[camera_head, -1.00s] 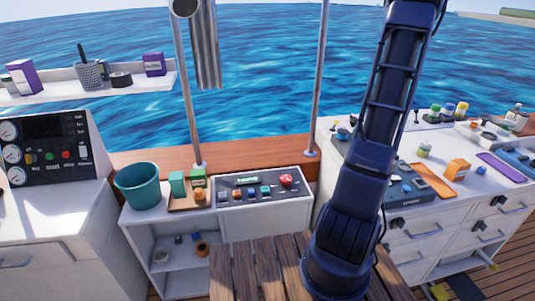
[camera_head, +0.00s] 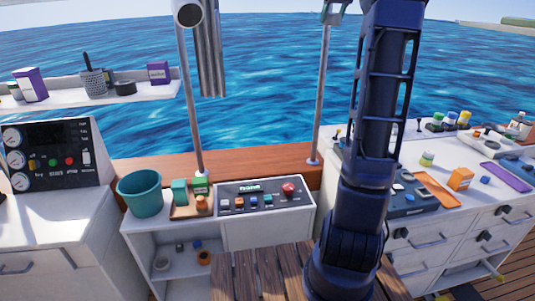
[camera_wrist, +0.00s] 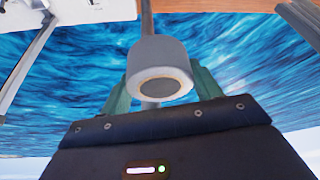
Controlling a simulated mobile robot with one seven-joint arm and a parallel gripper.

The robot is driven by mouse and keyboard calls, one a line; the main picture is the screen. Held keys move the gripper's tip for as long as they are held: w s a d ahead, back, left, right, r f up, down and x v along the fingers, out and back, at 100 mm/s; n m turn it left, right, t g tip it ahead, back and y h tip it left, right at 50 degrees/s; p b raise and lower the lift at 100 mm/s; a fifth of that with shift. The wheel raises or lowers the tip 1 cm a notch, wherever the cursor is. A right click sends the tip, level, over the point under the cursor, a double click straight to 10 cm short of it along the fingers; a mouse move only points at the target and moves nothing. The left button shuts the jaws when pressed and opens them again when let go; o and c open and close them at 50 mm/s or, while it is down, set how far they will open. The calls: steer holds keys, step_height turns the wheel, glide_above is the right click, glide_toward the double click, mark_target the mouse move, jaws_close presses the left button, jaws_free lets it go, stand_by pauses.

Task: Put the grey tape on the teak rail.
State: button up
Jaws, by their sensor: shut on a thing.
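The grey tape (camera_wrist: 158,62) is a thick grey roll with a pale ring around its dark core. In the wrist view it sits between the green fingers of my gripper (camera_wrist: 160,88), which is shut on it. The water shows behind it. The teak rail (camera_head: 250,166) is the brown wooden ledge behind the consoles in the head view, at the water's edge. Brown wood also shows at the top of the wrist view (camera_wrist: 215,5). The tape looks apart from the wood.
Two metal posts, left (camera_head: 190,100) and right (camera_head: 322,90), rise from the rail. A teal bucket (camera_head: 140,193) and a button console (camera_head: 265,197) stand in front of it. A shelf (camera_head: 80,104) at left holds several items. The rail between the posts looks clear.

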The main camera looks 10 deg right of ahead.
steer(key=a+r, duration=0.3)
steer(key=a, duration=0.2)
steer(key=n, duration=0.2)
glide_above(252, 160)
step_height(252, 160, down, 54)
steer(key=shift+y, duration=0.4)
steer(key=f, duration=1)
steer(key=s+f, duration=0.1)
steer(key=f, duration=0.4)
steer(key=shift+d, duration=0.2)
steer(key=shift+f, duration=2.4)
steer(key=shift+f, duration=0.1)
